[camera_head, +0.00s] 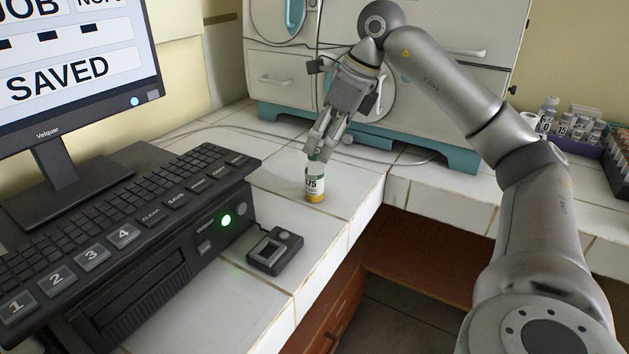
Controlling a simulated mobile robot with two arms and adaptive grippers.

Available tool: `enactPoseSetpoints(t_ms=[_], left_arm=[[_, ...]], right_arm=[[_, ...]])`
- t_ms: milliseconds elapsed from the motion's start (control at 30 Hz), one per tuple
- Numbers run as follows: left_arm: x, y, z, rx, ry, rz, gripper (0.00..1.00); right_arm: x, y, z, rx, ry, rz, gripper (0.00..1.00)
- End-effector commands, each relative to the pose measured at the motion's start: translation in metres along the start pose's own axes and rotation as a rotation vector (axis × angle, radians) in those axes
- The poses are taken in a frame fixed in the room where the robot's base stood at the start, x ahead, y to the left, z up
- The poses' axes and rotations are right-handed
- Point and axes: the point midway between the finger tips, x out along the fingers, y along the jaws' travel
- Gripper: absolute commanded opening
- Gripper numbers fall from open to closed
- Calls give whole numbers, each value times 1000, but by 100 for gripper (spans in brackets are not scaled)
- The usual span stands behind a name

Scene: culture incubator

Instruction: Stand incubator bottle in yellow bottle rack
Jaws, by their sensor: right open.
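A small bottle (315,184) with a white label reading 75, a green band and a yellow lower part stands upright on the white tiled counter. My right gripper (322,152) points down over it, with its open fingers around or just beside the bottle's top. The fingers hide the bottle's cap, and I cannot tell whether they touch it. A yellow bottle rack is not visible. My left gripper is out of view.
A white incubator (276,71) with teal feet stands behind. A keyboard (120,205), monitor (75,60) and small black device (275,250) are at left. The counter's inner corner edge lies right of the bottle.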

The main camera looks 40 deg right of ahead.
Motion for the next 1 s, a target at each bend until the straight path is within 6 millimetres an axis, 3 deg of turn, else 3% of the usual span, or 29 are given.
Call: enactPoseSetpoints(t_ms=[333, 667, 1000], left_arm=[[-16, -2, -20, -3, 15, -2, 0], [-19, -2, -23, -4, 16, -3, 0], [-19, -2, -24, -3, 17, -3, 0]], right_arm=[[46, -3, 2, -1, 1, 0, 56], [52, -3, 2, -1, 0, -1, 55], [52, -3, 2, -1, -1, 0, 11]])
